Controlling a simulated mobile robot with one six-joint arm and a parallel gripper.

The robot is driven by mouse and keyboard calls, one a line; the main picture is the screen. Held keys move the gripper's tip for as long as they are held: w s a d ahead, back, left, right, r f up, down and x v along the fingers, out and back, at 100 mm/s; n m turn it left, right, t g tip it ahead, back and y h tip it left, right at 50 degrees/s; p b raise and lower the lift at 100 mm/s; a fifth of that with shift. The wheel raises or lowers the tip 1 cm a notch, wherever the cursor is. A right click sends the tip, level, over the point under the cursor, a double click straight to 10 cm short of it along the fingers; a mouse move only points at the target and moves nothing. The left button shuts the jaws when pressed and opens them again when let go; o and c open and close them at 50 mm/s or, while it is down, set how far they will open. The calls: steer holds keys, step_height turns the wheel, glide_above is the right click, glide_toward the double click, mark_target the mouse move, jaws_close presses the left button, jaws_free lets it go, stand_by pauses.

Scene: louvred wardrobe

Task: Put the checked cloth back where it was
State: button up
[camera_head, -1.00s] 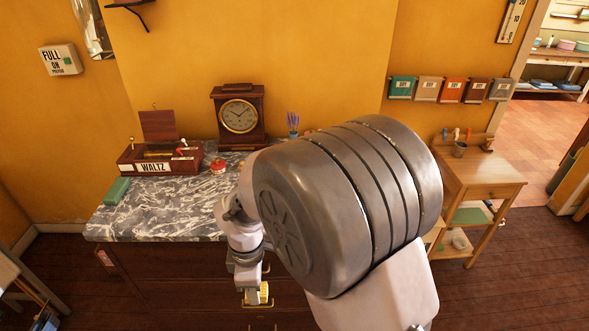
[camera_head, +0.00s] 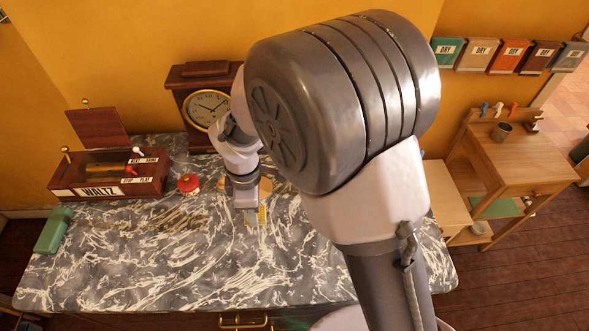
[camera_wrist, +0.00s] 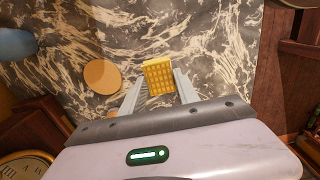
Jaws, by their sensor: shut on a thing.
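The checked cloth (camera_wrist: 158,74) is a small yellow folded piece with a grid pattern. My gripper (camera_wrist: 158,85) is shut on it, with one finger at each side. In the head view the cloth (camera_head: 262,214) shows as a small yellow patch at the tip of my gripper (camera_head: 252,220), over the marble top (camera_head: 150,275). I cannot tell whether it touches the marble. My arm hides part of the top's back right.
A round wooden disc (camera_wrist: 103,75) lies beside the cloth. A red-topped jar (camera_head: 188,184), a clock (camera_head: 207,107) and a WALTZ box (camera_head: 110,175) stand towards the back. A green block (camera_head: 53,231) lies at the left edge. The front of the marble is clear.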

steer(key=w+d, duration=0.3)
steer(key=w+d+f+b, duration=0.1)
steer(key=w+d, duration=0.2)
steer(key=d, duration=0.1)
steer(key=w+d, duration=0.3)
steer(key=shift+w+d+f, duration=0.15)
steer(key=shift+w+d, duration=0.15)
steer(key=shift+w, duration=0.05)
steer(key=f, duration=0.1)
steer(key=f+b, duration=0.1)
steer(key=f, duration=0.1)
steer(key=shift+w+d+f+b, duration=0.35)
steer(key=shift+f+b, duration=0.05)
steer(key=shift+r, duration=0.1)
jaws_close()
steer(key=o, duration=1.2)
jaws_free()
steer(key=shift+r, duration=0.1)
